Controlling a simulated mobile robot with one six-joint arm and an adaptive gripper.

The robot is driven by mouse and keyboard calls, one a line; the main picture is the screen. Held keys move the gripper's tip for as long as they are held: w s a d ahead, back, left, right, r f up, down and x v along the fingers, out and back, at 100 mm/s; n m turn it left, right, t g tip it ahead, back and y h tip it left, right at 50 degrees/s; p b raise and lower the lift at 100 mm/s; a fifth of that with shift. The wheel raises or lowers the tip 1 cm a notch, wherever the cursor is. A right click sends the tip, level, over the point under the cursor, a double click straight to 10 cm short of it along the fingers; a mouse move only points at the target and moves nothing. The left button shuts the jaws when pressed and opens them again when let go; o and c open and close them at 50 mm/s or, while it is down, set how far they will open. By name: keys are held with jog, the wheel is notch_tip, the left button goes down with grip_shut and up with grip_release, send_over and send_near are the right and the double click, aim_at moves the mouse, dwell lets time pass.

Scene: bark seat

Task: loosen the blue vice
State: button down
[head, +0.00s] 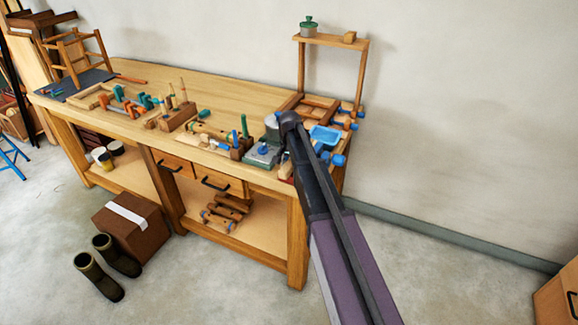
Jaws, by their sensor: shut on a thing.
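Blue parts (338,160) show at the right front corner of the wooden workbench, just right of my arm. They may belong to the blue vice, but they are small and partly covered, so I cannot make out its jaws or handle. My dark arm reaches up from the bottom of the picture over this corner and hides part of it. Its far end is a dark joint by a grey rounded part, above the bench's right end. My gripper's fingers do not show; the arm covers that area.
A green-grey box with a blue knob (263,151) sits left of my arm. A blue tray (325,135) and a wooden frame (366,75) stand at the bench's right end. Several clamps and tools cover the bench (215,90). A carton (130,225) and boots (98,278) stand on the floor.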

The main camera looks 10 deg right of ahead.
jog(key=shift+s+d, duration=0.15)
jog(key=shift+d, duration=0.1)
dwell(0.4)
jog(key=shift+c, duration=0.6)
grip_release()
jog(key=shift+o, duration=0.2)
jog(key=shift+o, duration=0.4)
jog(key=shift+r, duration=0.1)
jog(key=shift+r+p, duration=2.95)
jog(key=shift+p, duration=0.15)
jog(key=s+n, duration=0.7)
jog(key=s, duration=2)
jog(key=shift+s+d, duration=0.2)
